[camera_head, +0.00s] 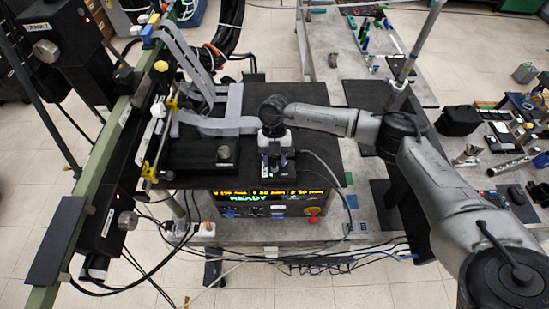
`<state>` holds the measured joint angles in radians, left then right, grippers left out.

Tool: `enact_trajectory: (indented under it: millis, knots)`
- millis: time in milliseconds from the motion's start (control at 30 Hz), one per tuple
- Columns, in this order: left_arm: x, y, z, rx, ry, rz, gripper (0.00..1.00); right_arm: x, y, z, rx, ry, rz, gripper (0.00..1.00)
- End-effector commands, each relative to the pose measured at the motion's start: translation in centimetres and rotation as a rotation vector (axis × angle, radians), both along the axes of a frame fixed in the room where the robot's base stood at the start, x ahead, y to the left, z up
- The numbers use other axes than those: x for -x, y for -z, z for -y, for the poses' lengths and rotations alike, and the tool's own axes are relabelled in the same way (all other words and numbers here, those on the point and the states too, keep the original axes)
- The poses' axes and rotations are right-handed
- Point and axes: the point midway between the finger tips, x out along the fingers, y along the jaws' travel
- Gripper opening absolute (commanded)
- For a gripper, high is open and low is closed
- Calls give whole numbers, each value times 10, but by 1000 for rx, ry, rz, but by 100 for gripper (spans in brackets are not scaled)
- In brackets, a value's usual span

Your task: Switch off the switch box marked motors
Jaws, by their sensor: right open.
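I cannot read a "motors" mark on any box. A small white box with an orange switch (206,229) sits at the table's front left, with cables beside it. Its on or off state is too small to tell. My right gripper (277,172) is open, pointing down over the black top behind the display, to the right of and beyond the white box. Whether it touches the surface is unclear. My left gripper is not in view.
A green rail (108,140) with black boxes runs along the left. A grey bracket (225,124) stands left of my right gripper. Loose cables (330,262) hang along the table's front edge. Tools and a black bag (459,121) lie at the right.

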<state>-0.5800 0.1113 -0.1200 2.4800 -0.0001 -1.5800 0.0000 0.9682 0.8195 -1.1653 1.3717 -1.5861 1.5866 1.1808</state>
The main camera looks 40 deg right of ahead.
Motion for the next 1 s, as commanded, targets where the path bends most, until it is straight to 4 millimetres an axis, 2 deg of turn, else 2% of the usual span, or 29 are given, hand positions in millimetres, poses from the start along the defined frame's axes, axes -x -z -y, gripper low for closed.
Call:
enact_trajectory:
  millis: [33,467,767,1000]
  knots:
    - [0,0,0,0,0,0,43,0,0,0,0,0,0,40]
    - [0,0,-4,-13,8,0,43,0,0,0,0,0,0,0]
    - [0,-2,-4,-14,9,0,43,1,-2,-1,20,0,23,0]
    - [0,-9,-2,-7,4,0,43,6,-4,-4,112,-5,132,0]
